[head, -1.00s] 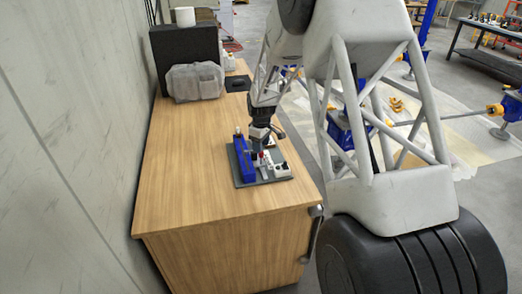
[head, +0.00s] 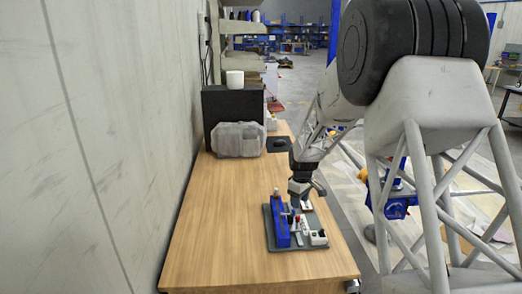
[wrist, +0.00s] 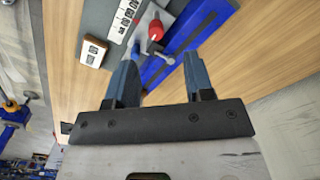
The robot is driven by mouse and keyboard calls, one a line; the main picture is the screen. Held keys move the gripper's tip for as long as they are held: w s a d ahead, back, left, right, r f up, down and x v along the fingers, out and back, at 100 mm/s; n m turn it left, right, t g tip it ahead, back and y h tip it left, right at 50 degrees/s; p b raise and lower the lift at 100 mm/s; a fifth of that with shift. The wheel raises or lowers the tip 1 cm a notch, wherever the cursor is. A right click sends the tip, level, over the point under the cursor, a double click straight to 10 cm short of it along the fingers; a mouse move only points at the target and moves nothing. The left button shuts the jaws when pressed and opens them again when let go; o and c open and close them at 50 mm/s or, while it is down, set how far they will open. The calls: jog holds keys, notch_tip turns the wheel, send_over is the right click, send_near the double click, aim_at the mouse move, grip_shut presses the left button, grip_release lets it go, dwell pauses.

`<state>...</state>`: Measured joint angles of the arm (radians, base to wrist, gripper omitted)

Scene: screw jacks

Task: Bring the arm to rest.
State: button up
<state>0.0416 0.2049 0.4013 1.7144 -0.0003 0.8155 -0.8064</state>
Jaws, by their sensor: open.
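My gripper (head: 299,200) points down just above a small fixture on the wooden table, in the head view. In the wrist view its two blue fingers (wrist: 160,66) are spread apart with nothing between them. The fixture has a grey base plate (head: 282,245), a long blue bar (head: 280,222) and a red-knobbed part (head: 298,226). In the wrist view the red knob (wrist: 156,31) and a metal lever lie beyond the fingertips, beside the blue bar (wrist: 196,32). I cannot tell the exact gap between fingers and fixture.
A black box (head: 222,104) with a white roll (head: 235,78) on top and a translucent grey case (head: 238,140) stand at the table's far end. A wall (head: 90,150) runs along the left. The wooden table (head: 222,200) is clear left of the fixture.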

jog(key=s+a+r+m+t, duration=0.1)
jog(key=s+r+m, duration=0.1)
jog(key=s+r, duration=0.85)
jog(key=s+a+r+m, duration=0.1)
jog(key=s+r+m, duration=0.1)
jog(key=s+r, duration=0.8)
jog(key=s+m+t, duration=0.1)
jog(key=s+m, duration=0.4)
jog(key=s, duration=2.4)
jog(key=shift+a+f+t, duration=0.2)
jog(key=shift+a+t, duration=0.1)
jog(key=shift+a, duration=0.15)
